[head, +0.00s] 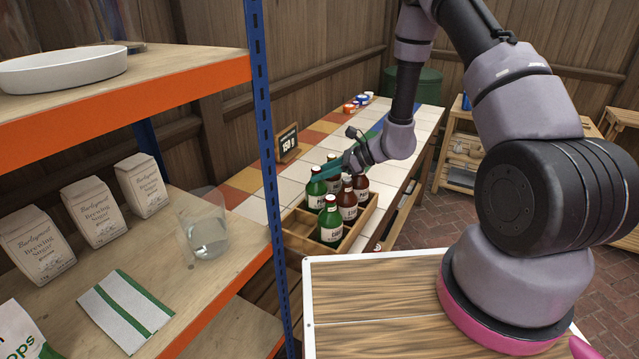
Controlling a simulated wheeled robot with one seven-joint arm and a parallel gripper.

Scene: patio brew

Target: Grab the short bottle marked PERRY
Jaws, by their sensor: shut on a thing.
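A wooden crate (370,211) on the tiled counter holds several short bottles, some green and some brown. My gripper (322,174) reaches in from the right, and its teal fingers are shut at the neck of the green bottle (316,194) at the crate's left. I cannot tell whether that bottle is lifted. Another green bottle (331,224) stands in front, with a brown bottle (347,204) beside it and a second brown bottle (361,187) behind. The white labels are too small to read surely, so I cannot tell which is PERRY.
A small black sign (288,142) stands behind the crate. Small coloured cups or tins (357,103) sit at the counter's far end. A shelf with a blue post (262,120) rises at the left, bearing white paper bags (96,212) and a clear glass (205,230).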

